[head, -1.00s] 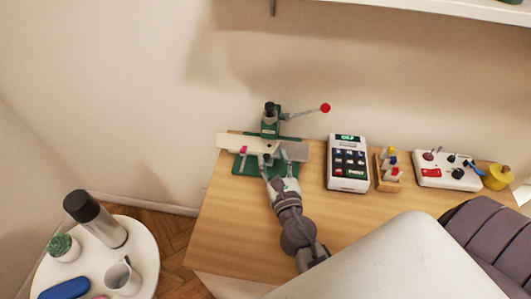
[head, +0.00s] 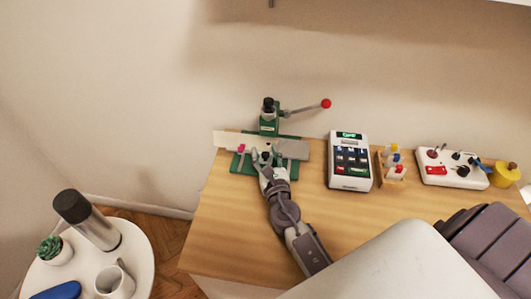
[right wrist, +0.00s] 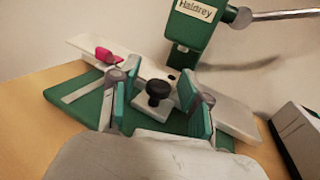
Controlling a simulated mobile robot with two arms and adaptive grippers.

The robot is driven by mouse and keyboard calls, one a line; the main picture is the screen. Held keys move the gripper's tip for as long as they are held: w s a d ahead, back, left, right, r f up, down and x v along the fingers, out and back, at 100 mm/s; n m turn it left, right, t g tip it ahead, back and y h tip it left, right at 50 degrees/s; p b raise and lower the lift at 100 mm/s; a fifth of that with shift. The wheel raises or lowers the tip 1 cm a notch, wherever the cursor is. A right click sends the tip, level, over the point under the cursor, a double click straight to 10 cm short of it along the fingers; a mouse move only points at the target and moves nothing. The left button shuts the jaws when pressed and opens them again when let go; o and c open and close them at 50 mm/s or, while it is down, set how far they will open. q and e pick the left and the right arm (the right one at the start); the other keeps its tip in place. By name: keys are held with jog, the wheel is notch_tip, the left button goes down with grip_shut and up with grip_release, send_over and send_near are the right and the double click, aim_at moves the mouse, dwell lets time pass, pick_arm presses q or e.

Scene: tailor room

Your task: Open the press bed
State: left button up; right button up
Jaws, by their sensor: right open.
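A green press (head: 268,122) labelled "Haldrey" stands at the desk's back left, with a side lever ending in a red ball (head: 325,103). Its pale, flat bed (head: 293,150) runs crosswise over a green base (right wrist: 82,112). The right wrist view shows a black knob (right wrist: 159,92) on a grey block at the bed's front. My right gripper (head: 262,158) is open, its green-padded fingers (right wrist: 157,86) on either side of the knob; I cannot tell whether they touch it. A small pink piece (right wrist: 103,54) lies on the bed's left part. My left gripper is not in view.
A white keypad device (head: 349,162), a wooden rack of small bottles (head: 381,181) and a white control box (head: 452,170) stand right of the press. The wooden desk (head: 225,245) is clear in front. A round white side table (head: 138,262) stands at lower left.

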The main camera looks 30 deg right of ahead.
jog(key=shift+c, duration=0.2)
grip_shut()
jog(key=shift+s+a, duration=0.1)
jog(key=s+a, duration=0.1)
jog(key=s, duration=0.1)
jog(key=s+a, duration=0.2)
jog(key=shift+s+a+f+b, duration=0.1)
jog(key=shift+s+a+b, duration=0.15)
jog(key=shift+s+b, duration=0.1)
jog(key=shift+s+a, duration=0.2)
jog(key=shift+s, duration=0.05)
jog(key=shift+o, duration=0.2)
grip_release()
